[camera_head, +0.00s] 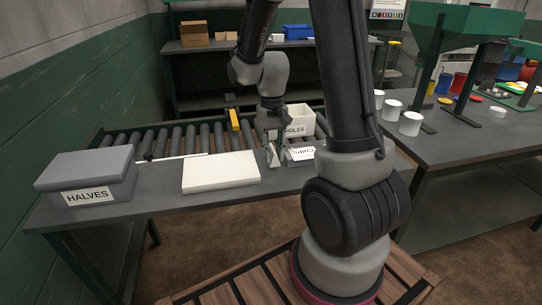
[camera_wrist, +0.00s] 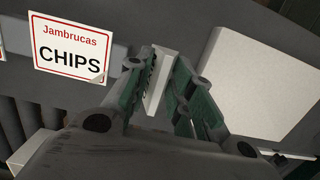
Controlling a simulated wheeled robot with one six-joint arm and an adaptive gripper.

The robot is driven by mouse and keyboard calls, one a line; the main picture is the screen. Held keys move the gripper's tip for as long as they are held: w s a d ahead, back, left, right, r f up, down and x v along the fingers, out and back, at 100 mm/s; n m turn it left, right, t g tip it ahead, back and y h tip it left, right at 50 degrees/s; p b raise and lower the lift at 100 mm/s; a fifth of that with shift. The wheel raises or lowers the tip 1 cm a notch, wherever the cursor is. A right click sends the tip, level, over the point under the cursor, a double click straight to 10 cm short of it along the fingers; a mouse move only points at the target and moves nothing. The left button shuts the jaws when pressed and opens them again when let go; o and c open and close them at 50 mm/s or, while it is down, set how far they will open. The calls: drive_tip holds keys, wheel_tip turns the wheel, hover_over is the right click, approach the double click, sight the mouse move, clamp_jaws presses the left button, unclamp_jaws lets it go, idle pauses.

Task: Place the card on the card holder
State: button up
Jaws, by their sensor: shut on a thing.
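The white card (camera_wrist: 70,48) reads "Jambrucas CHIPS" inside a red border, left of my fingers in the wrist view. It appears upside down in the head view (camera_head: 301,153), just right of my gripper (camera_head: 272,156), low over the near table. In the wrist view my gripper (camera_wrist: 160,85) is closed around a narrow pale block (camera_wrist: 158,75). A grey strip (camera_wrist: 120,52) shows between card and block; I cannot tell whether they are joined. I cannot make out a card holder for certain.
A cream slab (camera_head: 221,172) lies left of my gripper. A grey HALVES box (camera_head: 86,178) stands further left. A white HOLES bin (camera_head: 300,122) is behind, beside the roller conveyor (camera_head: 175,138). White tubs (camera_head: 411,123) stand on the right table (camera_head: 480,145).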

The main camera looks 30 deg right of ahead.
drive_tip(key=shift+f, duration=0.85)
drive_tip(key=o, duration=0.5)
drive_tip(key=shift+f, duration=0.1)
